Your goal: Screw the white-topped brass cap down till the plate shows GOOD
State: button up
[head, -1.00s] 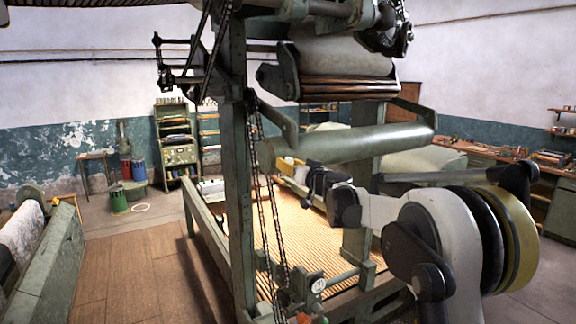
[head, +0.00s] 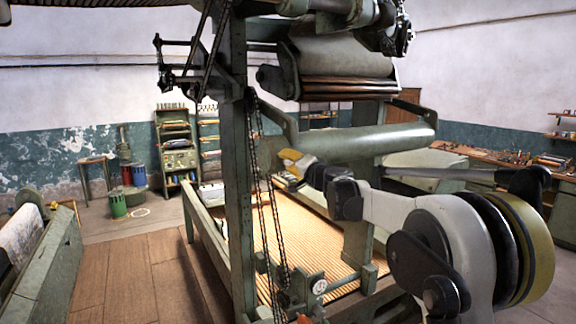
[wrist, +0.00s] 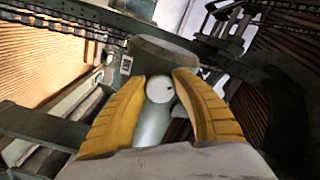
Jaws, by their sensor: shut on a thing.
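In the wrist view my gripper (wrist: 167,84) has its two ribbed yellow fingers drawn in around a round white top (wrist: 159,90), which looks like the white-topped cap. The fingers are shut on it. No brass shows; the cap's side and thread are hidden. A small pale plate (wrist: 127,65) sits on the green frame just left of the fingers; I cannot read any word on it.
The loom's green upright (head: 239,170) and hanging chains (head: 264,200) stand close to my gripper. A slatted, ribbed bed (head: 300,235) lies below. A pale round dial (head: 319,286) is low on the frame. Wooden floor is clear at left.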

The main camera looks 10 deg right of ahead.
jog(key=m+b, duration=0.1)
jog(key=m, duration=0.6)
jog(key=shift+r, duration=0.15)
jog(key=m+b, duration=0.1)
jog(key=m, duration=0.6)
jog(key=shift+r, duration=0.1)
dwell(0.4)
jog(key=o, duration=1.2)
jog(key=shift+w, duration=0.1)
